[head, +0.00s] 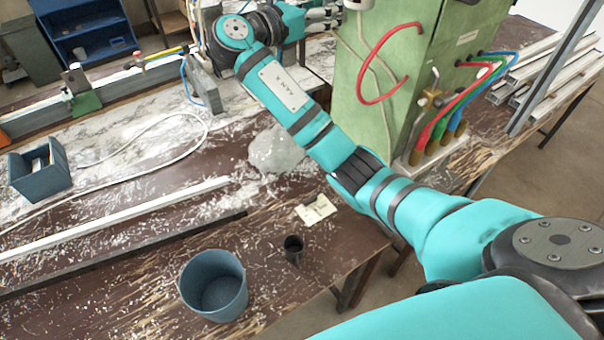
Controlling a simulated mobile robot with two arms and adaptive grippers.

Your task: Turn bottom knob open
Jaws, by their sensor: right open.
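A green cabinet (385,60) stands on the bench at the upper right. My right arm reaches across the bench from the lower right and bends back at the top. My right gripper (328,14) is open beside the cabinet's upper left side, at the top edge of the picture. A pale grey fitting (358,4) shows at the cabinet just right of the fingers, cut off by the picture's edge. I cannot tell whether it is the bottom knob, or whether the fingers touch it. My left gripper is not in view.
Red, green and blue hoses (439,128) run down the cabinet's right face. A red loop hose (366,62) hangs on its front. A blue bucket (213,285), black cup (293,249), blue bin (40,170) and white profile (115,219) occupy the chip-strewn bench (100,310).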

